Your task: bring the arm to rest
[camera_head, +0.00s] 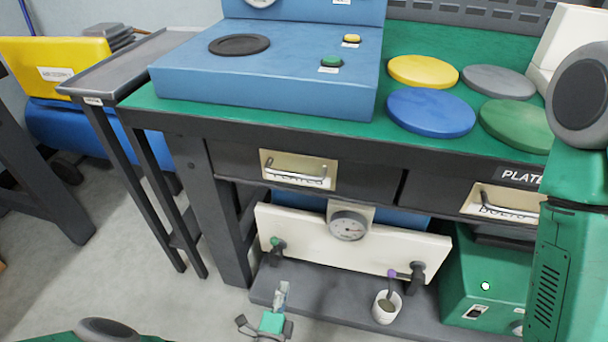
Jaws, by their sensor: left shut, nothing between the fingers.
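My left gripper (282,289) is low in the head view, in front of the bench's lower shelf. Its grey fingers point up and are together, with nothing seen between them. A green part of my left arm shows at the bottom left edge. A large green and grey link of my right arm fills the right edge. My right gripper is out of the picture.
The green-topped bench (290,118) carries a blue test unit (270,75) and yellow, grey, blue and green discs. Below are two drawers, a white panel with a gauge (348,227), a cup (386,308) and a green box (485,270).

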